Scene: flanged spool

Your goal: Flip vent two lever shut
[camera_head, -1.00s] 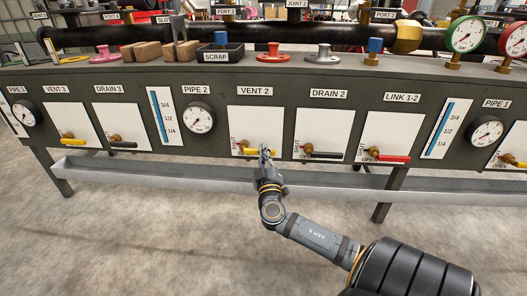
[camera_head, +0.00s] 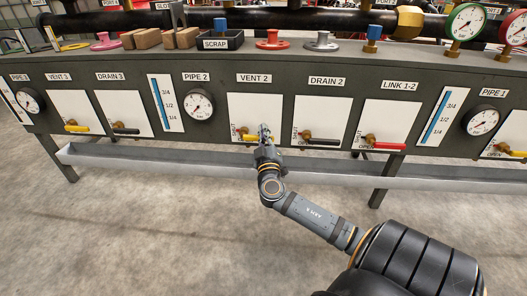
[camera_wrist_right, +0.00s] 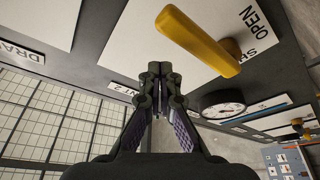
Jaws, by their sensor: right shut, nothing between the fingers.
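The vent 2 panel (camera_head: 255,108) is a white plate on the grey bench front, under a VENT 2 label. My left gripper is out of view.
The drain 2 black lever (camera_head: 322,141) is close on the right, and the link 1-2 red lever (camera_head: 386,145) is farther right. The pipe 2 gauge (camera_head: 199,105) is on the left. A grey trough (camera_head: 160,162) runs below the panels.

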